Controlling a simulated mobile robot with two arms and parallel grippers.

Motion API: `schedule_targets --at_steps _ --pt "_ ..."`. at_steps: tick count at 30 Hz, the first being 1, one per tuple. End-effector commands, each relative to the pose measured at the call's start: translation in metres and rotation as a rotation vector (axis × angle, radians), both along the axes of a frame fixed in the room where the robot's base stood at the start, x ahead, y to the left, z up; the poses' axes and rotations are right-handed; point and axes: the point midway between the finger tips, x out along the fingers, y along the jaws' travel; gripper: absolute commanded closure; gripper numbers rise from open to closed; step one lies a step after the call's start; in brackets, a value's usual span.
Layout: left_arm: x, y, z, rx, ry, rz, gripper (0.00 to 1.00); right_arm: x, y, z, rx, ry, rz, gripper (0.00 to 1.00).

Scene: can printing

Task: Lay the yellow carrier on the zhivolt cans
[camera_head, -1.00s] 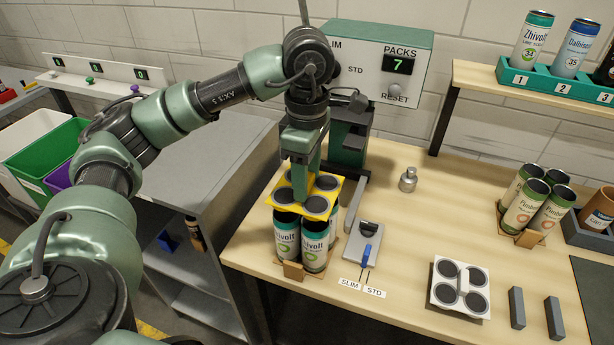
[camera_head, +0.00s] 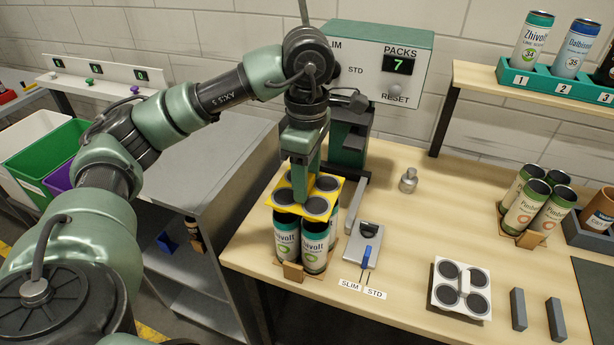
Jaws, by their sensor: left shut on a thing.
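The yellow carrier (camera_head: 304,218), a flat sheet with dark round holes or caps, is level over the Zhivolt cans. The Zhivolt cans (camera_head: 314,246) stand upright in a tight group in a small brown corner holder (camera_head: 293,272) at the table's front left. My left gripper (camera_head: 302,196) points straight down and is shut on the middle of the carrier. The carrier is at the can tops; I cannot tell whether it touches them all. The rear cans are mostly hidden. My right gripper is not in view.
A green press (camera_head: 349,140) stands right behind the cans. A slide with a blue lever (camera_head: 367,257) is just right of them. A white carrier (camera_head: 461,287), grey bars (camera_head: 518,308) and a group of Pimber-like cans (camera_head: 525,212) are farther right.

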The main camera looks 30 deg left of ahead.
Motion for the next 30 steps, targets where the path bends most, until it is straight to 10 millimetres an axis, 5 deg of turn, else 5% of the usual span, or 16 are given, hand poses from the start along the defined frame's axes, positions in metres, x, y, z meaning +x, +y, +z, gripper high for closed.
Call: schedule_targets --at_steps 30 --pt "0.000 0.000 -0.031 0.000 0.000 0.000 0.88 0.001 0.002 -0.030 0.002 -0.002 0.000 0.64"
